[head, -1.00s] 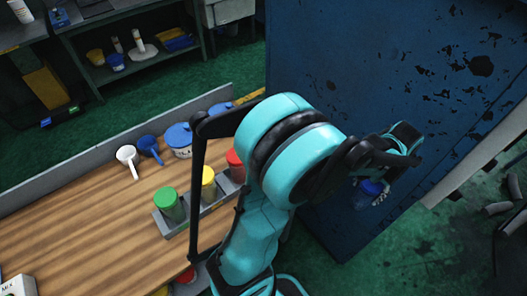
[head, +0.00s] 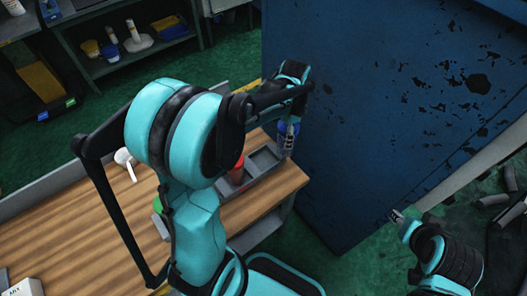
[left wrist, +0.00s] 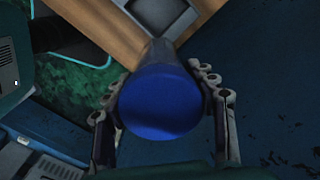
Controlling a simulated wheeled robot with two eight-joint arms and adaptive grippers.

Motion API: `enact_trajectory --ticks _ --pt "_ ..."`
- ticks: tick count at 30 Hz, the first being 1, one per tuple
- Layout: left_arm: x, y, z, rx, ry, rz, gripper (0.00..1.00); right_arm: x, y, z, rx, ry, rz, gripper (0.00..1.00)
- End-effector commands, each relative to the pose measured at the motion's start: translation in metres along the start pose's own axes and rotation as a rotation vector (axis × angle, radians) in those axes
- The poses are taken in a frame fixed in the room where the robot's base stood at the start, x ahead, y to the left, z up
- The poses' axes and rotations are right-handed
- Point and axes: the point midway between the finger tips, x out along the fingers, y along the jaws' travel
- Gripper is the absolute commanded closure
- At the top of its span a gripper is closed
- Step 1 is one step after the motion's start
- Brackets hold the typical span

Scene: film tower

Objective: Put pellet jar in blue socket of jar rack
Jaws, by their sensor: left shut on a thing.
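The pellet jar (head: 287,143), clear with a blue lid, hangs upright beside the far right end of the jar rack in the head view. My left gripper (head: 291,120) is shut on it near the lid. In the left wrist view the blue lid (left wrist: 160,103) sits between the two fingers. The grey jar rack (head: 250,184) stands on the wooden table and holds a red-topped jar (head: 237,170); empty sockets show to its right. I cannot make out a blue socket marking. My right gripper (head: 398,216) is at the right, away from the rack; its jaws are too small to read.
My left arm covers much of the rack and table. A green-topped jar (head: 157,204) is mostly hidden, and a white scoop (head: 123,157) lies behind. A tall blue cabinet (head: 385,120) stands close behind the jar. The table's left part (head: 60,235) is largely clear.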

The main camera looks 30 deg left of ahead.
Motion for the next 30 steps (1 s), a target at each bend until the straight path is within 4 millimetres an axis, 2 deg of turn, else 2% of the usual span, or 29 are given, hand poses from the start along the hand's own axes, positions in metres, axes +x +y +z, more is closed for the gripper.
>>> enact_trajectory --ticks 1,3,6,10,16,23,30 --pt "0.011 -0.002 0.014 -0.006 0.000 0.000 0.84 0.006 0.000 0.004 0.000 0.000 0.000 0.60" --pt "0.021 -0.005 0.031 -0.007 0.000 0.000 0.84 0.009 0.000 0.007 0.000 0.000 0.000 0.60" --pt "0.034 -0.008 0.051 -0.007 0.000 0.000 0.84 0.014 0.000 0.010 0.000 0.000 0.000 0.60" --pt "0.043 -0.011 0.068 -0.004 0.000 0.000 0.84 0.017 0.000 0.012 0.000 0.000 0.000 0.60" --pt "0.053 -0.012 0.074 -0.002 0.000 0.000 0.84 0.020 0.000 0.014 0.000 0.000 0.000 0.60" --pt "0.086 -0.011 0.074 -0.002 0.000 0.000 0.84 0.032 0.000 0.022 0.000 0.000 0.000 0.60" --pt "0.086 -0.011 0.074 -0.002 0.000 0.000 0.84 0.030 0.000 0.021 0.000 0.000 0.000 0.60"
